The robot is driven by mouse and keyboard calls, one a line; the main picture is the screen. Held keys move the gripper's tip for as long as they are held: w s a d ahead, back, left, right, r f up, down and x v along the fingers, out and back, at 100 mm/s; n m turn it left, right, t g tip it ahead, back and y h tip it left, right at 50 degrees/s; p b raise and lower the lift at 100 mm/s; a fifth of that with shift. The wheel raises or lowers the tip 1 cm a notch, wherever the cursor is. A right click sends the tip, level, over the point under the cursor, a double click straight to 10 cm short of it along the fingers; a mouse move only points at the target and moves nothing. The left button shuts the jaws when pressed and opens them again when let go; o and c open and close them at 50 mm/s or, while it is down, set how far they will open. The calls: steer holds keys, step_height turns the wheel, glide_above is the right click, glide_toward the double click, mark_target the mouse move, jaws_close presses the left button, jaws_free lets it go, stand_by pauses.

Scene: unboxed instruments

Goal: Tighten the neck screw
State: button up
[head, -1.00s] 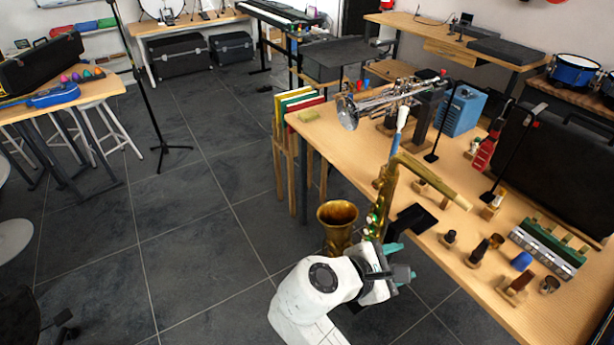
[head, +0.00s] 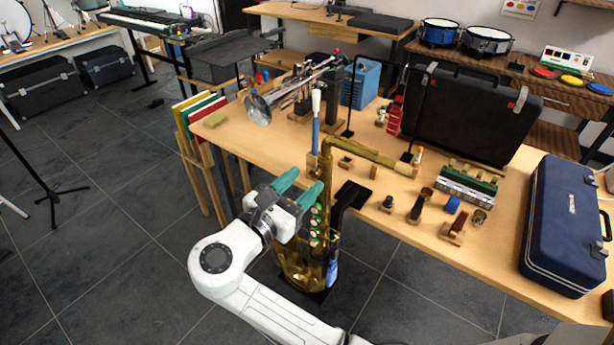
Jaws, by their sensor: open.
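A brass saxophone (head: 301,270) stands upright on a dark stand at the near edge of the wooden table. Its neck (head: 368,152) bends to the right over the tabletop. The neck screw is too small to make out, near where the neck meets the body tube. My gripper (head: 299,189) has green fingers, spread apart with nothing between them. It is just left of the upper body tube and below the neck joint in the picture. My wrist hides part of the saxophone body. I cannot tell whether a finger touches it.
An upright white-and-blue rod (head: 316,112) stands close behind the neck joint. A trumpet (head: 290,95) lies on a stand behind. Small mouthpiece-like pieces (head: 415,210), a black case (head: 470,110) and a navy case (head: 565,225) occupy the table.

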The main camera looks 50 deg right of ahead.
mark_target(316, 172)
steer(key=shift+d, duration=1.3)
steer(key=shift+c, duration=0.3)
jaws_close()
